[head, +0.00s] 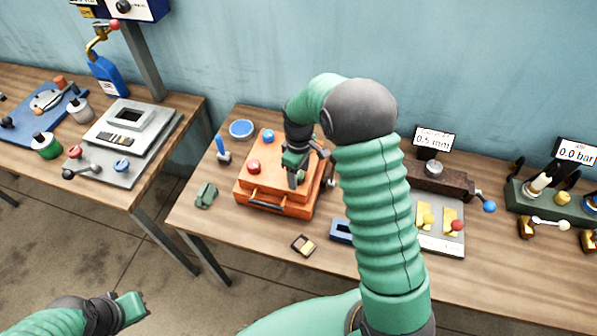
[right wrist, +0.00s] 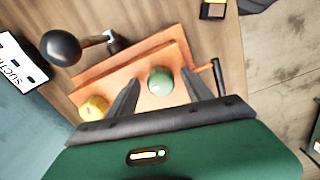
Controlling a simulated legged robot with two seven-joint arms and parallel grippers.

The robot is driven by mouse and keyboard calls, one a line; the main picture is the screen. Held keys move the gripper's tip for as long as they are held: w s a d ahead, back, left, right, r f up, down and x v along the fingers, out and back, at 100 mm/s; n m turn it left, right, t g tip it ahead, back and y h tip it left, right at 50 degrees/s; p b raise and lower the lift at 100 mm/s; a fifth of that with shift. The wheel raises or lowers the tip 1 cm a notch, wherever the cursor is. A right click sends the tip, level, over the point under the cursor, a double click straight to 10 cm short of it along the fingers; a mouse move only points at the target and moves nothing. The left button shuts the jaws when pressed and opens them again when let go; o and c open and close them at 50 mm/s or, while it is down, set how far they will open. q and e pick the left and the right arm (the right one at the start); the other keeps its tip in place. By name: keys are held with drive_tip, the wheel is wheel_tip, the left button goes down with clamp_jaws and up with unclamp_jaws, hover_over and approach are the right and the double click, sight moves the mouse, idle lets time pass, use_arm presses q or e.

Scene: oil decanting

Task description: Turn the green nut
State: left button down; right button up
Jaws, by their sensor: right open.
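The green nut (right wrist: 160,80) is a round green knob on top of the orange box (right wrist: 108,72) in the right wrist view. My right gripper (right wrist: 158,92) is open, with one finger on either side of the nut; I cannot tell whether they touch it. In the head view the orange box (head: 270,207) stands on the right-hand table, and my right gripper (head: 297,175) points down over its top, hiding the nut or leaving it indistinct. My left gripper (head: 128,309) is low at the left, away from the tables; its jaw opening is unclear.
The box top also carries a red knob (head: 254,166), a blue knob (head: 268,136) and a yellow knob (right wrist: 94,108). A black-knobbed lever (right wrist: 60,47) and a crank handle (right wrist: 217,75) stand close to the fingers.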

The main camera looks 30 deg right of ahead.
drive_tip(key=shift+w+f, duration=0.1)
drive_tip(key=shift+w, duration=0.15)
drive_tip(key=c, duration=0.6)
clamp_jaws()
drive_tip(key=shift+m, duration=0.4)
drive_tip(key=m+p, duration=0.1)
drive_tip(key=m, duration=0.3)
drive_tip(key=shift+m, duration=0.3)
drive_tip(key=m+p, duration=0.2)
drive_tip(key=m, duration=0.4)
drive_tip(key=m+p, duration=0.1)
drive_tip(key=m, duration=0.5)
drive_tip(key=shift+m+p, duration=0.3)
drive_tip(key=shift+p, duration=0.05)
drive_tip(key=m+p, duration=0.1)
drive_tip(key=m, duration=0.5)
drive_tip(key=shift+p, duration=0.4)
